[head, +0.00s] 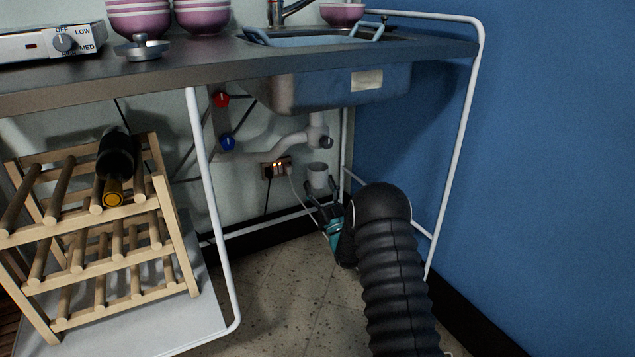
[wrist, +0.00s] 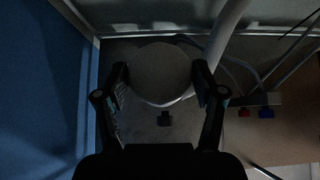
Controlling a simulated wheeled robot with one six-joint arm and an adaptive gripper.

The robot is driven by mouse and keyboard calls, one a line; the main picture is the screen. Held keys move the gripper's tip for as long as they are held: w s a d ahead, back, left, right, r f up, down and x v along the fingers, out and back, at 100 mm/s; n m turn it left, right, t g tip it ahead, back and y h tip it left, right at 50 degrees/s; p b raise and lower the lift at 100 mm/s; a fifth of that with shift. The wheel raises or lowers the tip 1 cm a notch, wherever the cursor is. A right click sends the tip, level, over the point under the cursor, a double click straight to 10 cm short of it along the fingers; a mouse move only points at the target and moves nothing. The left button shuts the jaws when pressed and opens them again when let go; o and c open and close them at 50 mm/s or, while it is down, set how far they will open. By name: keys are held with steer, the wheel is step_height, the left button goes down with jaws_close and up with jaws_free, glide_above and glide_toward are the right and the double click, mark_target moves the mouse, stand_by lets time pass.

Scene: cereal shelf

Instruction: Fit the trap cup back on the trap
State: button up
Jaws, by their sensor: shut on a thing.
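The white trap cup (head: 318,172) is under the sink, below the trap (head: 318,135) and apart from it by a small gap. The cup looks roughly upright in the head view. My gripper (head: 321,187) is shut on the cup, with its fingers on either side. In the wrist view the cup (wrist: 160,70) shows as a pale disc between the two fingers of my gripper (wrist: 160,82). The trap's lower end is open to view from the side only; the cup's inside is hidden.
The sink basin (head: 335,88) hangs above. A white frame leg (head: 205,180) stands left, and the blue wall (head: 550,150) is right. A socket (head: 275,169) with cables is behind. A wooden bottle rack (head: 95,225) stands at left. Floor between is clear.

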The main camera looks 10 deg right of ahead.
mark_target(321, 175)
steer(key=shift+a+r, duration=0.15)
steer(key=shift+r, duration=0.4)
steer(key=shift+a+r, duration=0.15)
steer(key=shift+r, duration=0.4)
step_height(321, 175, up, 2)
steer(key=p, duration=0.2)
steer(key=shift+s+r+p, duration=0.1)
steer(key=shift+r+p, duration=0.05)
steer(key=shift+p, duration=0.25)
steer(key=shift+d+r+b, duration=0.1)
steer(key=shift+r+b, duration=0.2)
steer(key=shift+r, duration=0.6)
steer(key=shift+f+b, duration=0.1)
steer(key=shift+b, duration=1)
steer(key=shift+r, duration=1)
steer(key=o, duration=1.6)
steer(key=shift+o, duration=0.2)
steer(key=shift+s+f, duration=0.1)
steer(key=v, duration=1.1)
steer(key=shift+s+f, duration=0.15)
steer(key=shift+s, duration=0.2)
